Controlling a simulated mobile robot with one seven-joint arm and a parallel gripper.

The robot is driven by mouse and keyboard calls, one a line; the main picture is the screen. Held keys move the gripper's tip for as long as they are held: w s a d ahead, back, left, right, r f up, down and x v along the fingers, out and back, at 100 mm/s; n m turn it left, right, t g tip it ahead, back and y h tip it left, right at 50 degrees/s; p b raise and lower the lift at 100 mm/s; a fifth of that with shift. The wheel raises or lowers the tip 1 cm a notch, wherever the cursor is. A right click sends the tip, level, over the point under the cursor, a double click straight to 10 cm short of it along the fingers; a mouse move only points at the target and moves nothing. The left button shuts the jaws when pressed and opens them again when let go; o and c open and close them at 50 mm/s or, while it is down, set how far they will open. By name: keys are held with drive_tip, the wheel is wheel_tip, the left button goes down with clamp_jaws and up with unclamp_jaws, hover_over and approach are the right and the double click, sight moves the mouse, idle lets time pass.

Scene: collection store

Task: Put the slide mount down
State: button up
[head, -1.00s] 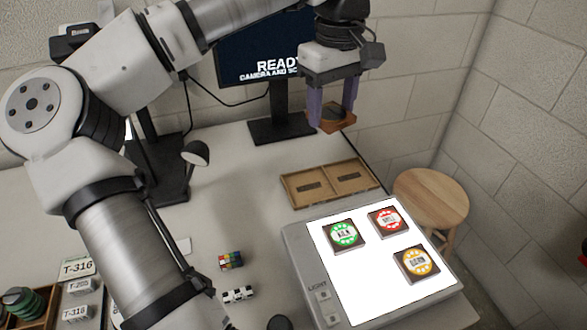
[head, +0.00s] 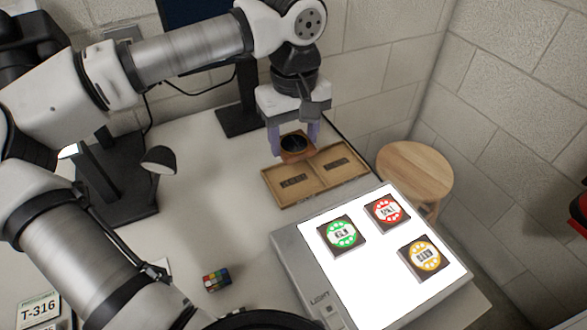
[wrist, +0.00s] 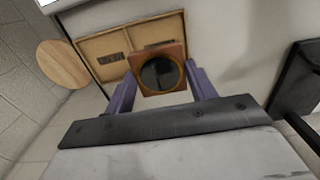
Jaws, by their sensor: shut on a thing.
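The slide mount (head: 297,146) is a brown square frame with a dark round centre. My gripper (head: 294,138) is shut on it, one purple finger on each side. It is held just above the back edge of a shallow wooden tray with two compartments (head: 316,181). Each compartment has a dark label on its floor. In the wrist view the slide mount (wrist: 160,72) sits between the fingertips (wrist: 159,82) and overlaps the tray (wrist: 110,46) from above. A gap between mount and tray is hard to judge.
A lit light panel (head: 340,283) in front of the tray carries green (head: 342,235), red (head: 387,212) and yellow (head: 425,257) square tiles. A wooden stool (head: 414,170) stands at right. A monitor stand (head: 241,115) and small lamp (head: 158,160) are at left. A colourful cube (head: 216,279) lies on the table.

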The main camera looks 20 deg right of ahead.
sight(294, 181)
wheel_tip(294, 181, down, 9)
drive_tip(key=shift+r, duration=0.1)
idle(0.3)
drive_tip(key=shift+f+b, duration=0.2)
drive_tip(key=shift+b, duration=0.15)
drive_tip(key=o, duration=0.7)
drive_tip(key=shift+r, duration=0.1)
wheel_tip(294, 181, up, 12)
drive_tip(key=shift+r+p, duration=0.1)
drive_tip(key=shift+p, duration=0.25)
